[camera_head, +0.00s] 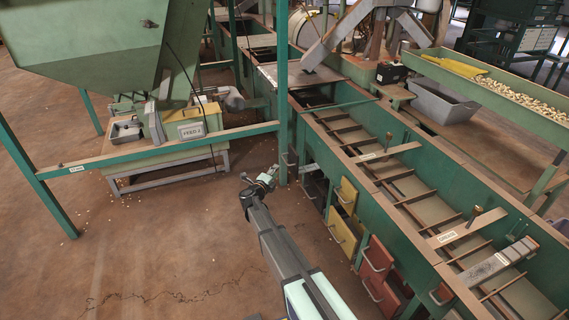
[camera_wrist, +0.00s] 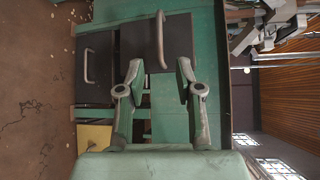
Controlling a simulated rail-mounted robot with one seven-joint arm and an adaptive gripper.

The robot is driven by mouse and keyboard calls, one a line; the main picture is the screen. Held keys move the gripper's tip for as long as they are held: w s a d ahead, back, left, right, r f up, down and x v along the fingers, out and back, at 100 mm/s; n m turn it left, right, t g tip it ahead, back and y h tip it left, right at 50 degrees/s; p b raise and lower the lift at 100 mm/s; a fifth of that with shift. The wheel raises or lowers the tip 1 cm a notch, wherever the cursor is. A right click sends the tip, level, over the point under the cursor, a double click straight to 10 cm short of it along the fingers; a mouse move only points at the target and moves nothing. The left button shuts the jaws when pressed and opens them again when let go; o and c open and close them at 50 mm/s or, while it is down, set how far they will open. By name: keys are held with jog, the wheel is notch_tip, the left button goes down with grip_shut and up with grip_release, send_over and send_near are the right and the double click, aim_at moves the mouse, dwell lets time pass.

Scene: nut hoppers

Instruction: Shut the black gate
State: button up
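My gripper (camera_wrist: 160,72) is open and empty in the wrist view, with one finger on each side. A black gate (camera_wrist: 178,42) with a grey bar handle (camera_wrist: 160,40) stands just past the fingertips. The near end of the handle shows between the tips; I cannot tell whether they touch it. A second black gate (camera_wrist: 97,72) with its own handle (camera_wrist: 87,66) is to the left, nearer the floor. In the head view my gripper (camera_head: 268,175) is left of the dark gates (camera_head: 316,190), which are partly hidden by a green post.
Yellow gates (camera_head: 348,194) and red gates (camera_head: 378,254) line the same green hopper side (camera_head: 400,215). A green post (camera_head: 282,100) and rail (camera_head: 160,152) stand beside my arm. The floor (camera_head: 170,250) to the left is clear.

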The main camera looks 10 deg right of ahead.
jog(key=shift+b+x, duration=1.6)
jog(key=shift+x, duration=4.4)
grip_shut()
